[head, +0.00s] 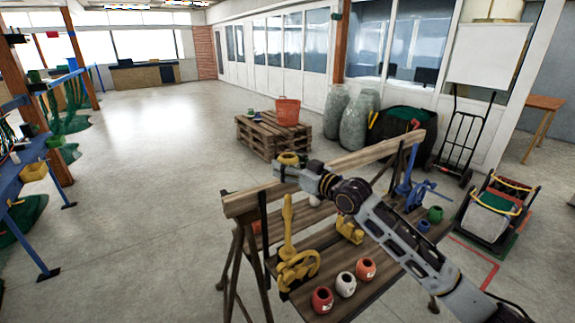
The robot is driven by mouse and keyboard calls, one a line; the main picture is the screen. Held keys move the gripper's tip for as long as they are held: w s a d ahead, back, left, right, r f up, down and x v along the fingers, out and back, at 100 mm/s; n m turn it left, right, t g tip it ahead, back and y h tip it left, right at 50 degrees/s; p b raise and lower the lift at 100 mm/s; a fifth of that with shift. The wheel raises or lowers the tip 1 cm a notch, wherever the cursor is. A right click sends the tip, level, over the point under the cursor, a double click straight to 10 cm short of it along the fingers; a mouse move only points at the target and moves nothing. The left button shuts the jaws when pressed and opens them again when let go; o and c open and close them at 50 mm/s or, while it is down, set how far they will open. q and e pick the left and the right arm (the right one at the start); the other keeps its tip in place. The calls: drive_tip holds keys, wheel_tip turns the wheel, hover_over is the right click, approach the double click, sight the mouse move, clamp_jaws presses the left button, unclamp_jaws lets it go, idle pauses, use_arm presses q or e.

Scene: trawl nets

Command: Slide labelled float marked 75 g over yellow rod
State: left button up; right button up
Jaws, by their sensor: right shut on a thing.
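Red (322,300), white (345,285) and orange (366,269) floats stand at the bench's front edge. My left gripper is not in view.
The slatted bench (325,270) has a raised back rail (350,160). A yellow fitting (349,231) sits mid-bench, partly behind my arm. A blue rod (406,180), green float (435,214) and blue float (424,226) are at right. Open floor lies left.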

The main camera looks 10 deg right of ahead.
idle(0.4)
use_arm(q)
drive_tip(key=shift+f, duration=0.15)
use_arm(e)
drive_tip(key=shift+f, duration=0.1)
drive_tip(key=b, duration=0.4)
hover_over(290, 196)
drive_tip(key=shift+w+a+f, duration=0.15)
drive_tip(key=shift+f, duration=1.05)
drive_tip(key=shift+w+a+f, duration=0.1)
drive_tip(key=shift+f, duration=1.1)
drive_tip(key=shift+f+b, duration=0.65)
drive_tip(key=shift+f, duration=0.55)
drive_tip(key=shift+f+b, duration=0.45)
drive_tip(key=shift+f, duration=0.6)
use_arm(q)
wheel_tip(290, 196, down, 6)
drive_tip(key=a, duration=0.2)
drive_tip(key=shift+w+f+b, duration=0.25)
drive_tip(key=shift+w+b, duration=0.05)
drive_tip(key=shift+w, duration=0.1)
use_arm(e)
drive_tip(key=shift+f, duration=0.65)
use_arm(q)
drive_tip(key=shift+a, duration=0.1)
